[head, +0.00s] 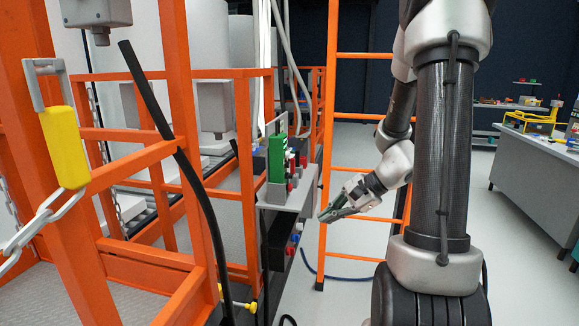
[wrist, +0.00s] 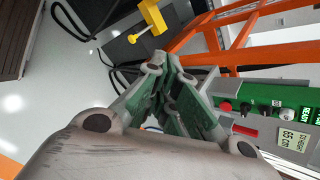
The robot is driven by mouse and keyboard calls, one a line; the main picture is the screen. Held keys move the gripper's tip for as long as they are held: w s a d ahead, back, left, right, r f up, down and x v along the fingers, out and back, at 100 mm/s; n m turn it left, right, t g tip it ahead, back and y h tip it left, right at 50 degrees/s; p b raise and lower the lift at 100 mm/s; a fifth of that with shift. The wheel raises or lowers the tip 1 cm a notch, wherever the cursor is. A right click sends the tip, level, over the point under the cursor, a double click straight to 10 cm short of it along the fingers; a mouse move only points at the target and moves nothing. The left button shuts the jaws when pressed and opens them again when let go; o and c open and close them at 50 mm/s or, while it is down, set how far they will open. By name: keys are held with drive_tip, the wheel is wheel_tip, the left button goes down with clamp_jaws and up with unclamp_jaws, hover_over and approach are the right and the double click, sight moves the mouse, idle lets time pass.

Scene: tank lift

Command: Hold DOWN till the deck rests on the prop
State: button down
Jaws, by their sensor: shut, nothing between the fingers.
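The control panel (head: 287,195) stands on the orange frame's right side, with a green face (head: 277,158) and red and dark knobs. In the wrist view, its green face (wrist: 259,106) carries a round pale knob, a black knob, a green READY display (wrist: 305,115) and a small height display (wrist: 294,142) that seems to read 65 cm. A red button (wrist: 225,107) lies right of my fingers. I cannot tell which control is DOWN. My gripper (head: 324,214) is shut and empty, just right of the panel, apparently apart from it. A grated deck (head: 40,297) shows lower left. I cannot make out the prop.
An orange ladder-like frame (head: 328,140) stands behind my gripper. A workbench (head: 540,165) is far right; floor between is clear.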

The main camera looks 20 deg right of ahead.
sight(288, 164)
drive_tip(key=w+d+r+m+t+h, duration=0.2)
drive_tip(key=w+d+m+t, duration=0.2)
drive_tip(key=w, duration=0.5)
drive_tip(key=w+d+r+m+t+h, duration=0.1)
drive_tip(key=w+d+m+t+h, duration=0.1)
drive_tip(key=w+d+m+t, duration=0.3)
drive_tip(key=w+d+m, duration=0.1)
drive_tip(key=w+m, duration=0.2)
drive_tip(key=w, duration=0.2)
drive_tip(key=shift+w+d+r+h, duration=0.25)
drive_tip(key=shift+d+r+h, duration=0.05)
drive_tip(key=shift+d+r, duration=0.1)
drive_tip(key=shift+a, duration=0.15)
drive_tip(key=w+a, duration=0.5)
drive_tip(key=a, duration=0.2)
drive_tip(key=shift+w, duration=0.15)
drive_tip(key=shift+w+a, duration=0.2)
drive_tip(key=shift+a, duration=0.15)
